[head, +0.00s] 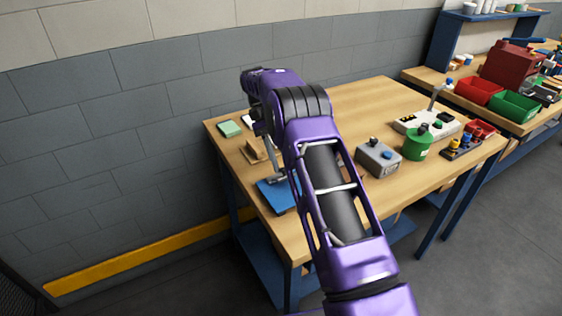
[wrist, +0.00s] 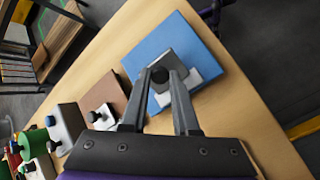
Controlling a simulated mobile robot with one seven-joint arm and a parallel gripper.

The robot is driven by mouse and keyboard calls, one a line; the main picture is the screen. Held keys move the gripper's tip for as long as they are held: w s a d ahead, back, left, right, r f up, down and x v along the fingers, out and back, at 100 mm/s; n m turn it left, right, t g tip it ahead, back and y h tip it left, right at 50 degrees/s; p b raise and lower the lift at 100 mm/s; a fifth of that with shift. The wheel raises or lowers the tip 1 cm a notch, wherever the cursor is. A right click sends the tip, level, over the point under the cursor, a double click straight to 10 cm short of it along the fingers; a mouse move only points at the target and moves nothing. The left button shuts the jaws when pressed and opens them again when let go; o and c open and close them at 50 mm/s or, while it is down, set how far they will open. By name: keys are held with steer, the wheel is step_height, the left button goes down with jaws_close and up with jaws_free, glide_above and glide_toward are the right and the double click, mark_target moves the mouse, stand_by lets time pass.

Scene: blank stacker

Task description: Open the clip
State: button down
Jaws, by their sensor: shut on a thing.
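A blue board (wrist: 200,35) lies on the table; in the head view (head: 280,200) my arm hides part of it. A grey block (wrist: 181,45) stands on the board, on a pale plate (wrist: 207,69), and appears to be the clip. A small black knob (wrist: 159,75) is on its near side. My gripper (wrist: 166,76) is over the board, with its two fingers closed in on either side of the knob. The fingertips hide where they touch, and the clip's jaw or hinge cannot be made out.
A brown board (wrist: 112,85) with a white block and black knob (wrist: 94,116) is beside the blue board. A grey box (head: 378,158), a green canister (head: 417,145) and a white panel (head: 425,123) stand farther right. The table's back middle (head: 365,95) is clear.

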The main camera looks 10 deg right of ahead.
stand_by(0.4)
steer(key=c, duration=0.7)
jaws_free()
steer(key=shift+o, duration=0.2)
